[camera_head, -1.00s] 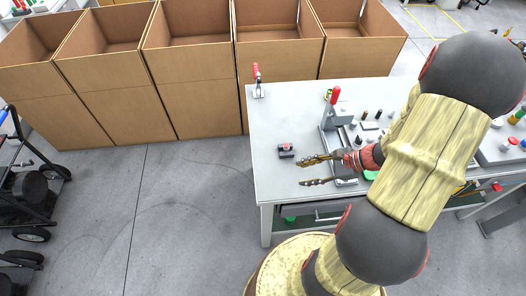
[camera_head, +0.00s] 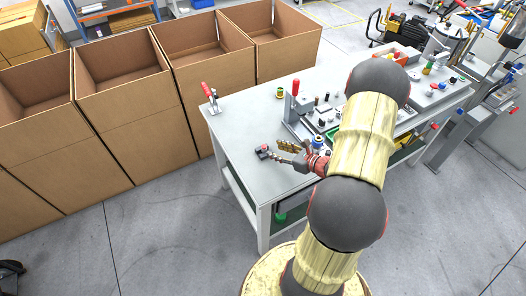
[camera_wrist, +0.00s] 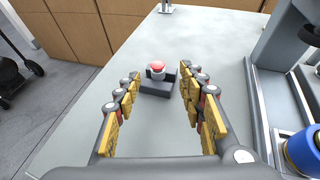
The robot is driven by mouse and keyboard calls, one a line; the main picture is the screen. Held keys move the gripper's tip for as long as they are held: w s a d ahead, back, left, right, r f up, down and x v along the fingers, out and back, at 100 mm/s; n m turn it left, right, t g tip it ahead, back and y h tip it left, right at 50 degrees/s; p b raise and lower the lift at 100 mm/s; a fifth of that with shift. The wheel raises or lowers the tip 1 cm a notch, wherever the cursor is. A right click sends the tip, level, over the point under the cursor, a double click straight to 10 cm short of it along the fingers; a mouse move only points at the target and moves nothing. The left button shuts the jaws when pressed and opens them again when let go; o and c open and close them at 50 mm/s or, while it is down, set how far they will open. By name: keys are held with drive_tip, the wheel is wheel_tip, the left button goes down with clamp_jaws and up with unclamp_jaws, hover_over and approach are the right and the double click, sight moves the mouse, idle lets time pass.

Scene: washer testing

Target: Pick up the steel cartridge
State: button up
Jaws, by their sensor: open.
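My gripper (camera_head: 280,151) is open and empty above the near left part of the grey table. In the wrist view its yellow-padded fingers (camera_wrist: 160,84) stand wide apart. Ahead of the fingertips, a small dark block (camera_wrist: 155,88) with a red-topped grey round part (camera_wrist: 156,70) sits on the table, seen between the fingers. The block also shows in the head view (camera_head: 263,152), just left of the fingertips. Several small cylinders stand on the fixture plate to the right, too small to tell which is the steel cartridge.
The grey table (camera_head: 232,125) is clear left of the block. A red-handled clamp (camera_head: 209,97) stands at its far left corner. A taller red-handled fixture (camera_head: 294,103) stands behind my gripper. Open cardboard boxes (camera_head: 125,115) line the far side. A blue part (camera_wrist: 302,150) is at right.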

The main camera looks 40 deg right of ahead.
sight(265, 147)
drive_tip(key=b+x, duration=0.1)
drive_tip(key=x, duration=0.4)
drive_tip(key=shift+w+a+f+b, duration=0.15)
drive_tip(key=shift+a+b, duration=0.05)
drive_tip(key=shift+b, duration=0.1)
drive_tip(key=c, duration=0.3)
clamp_jaws()
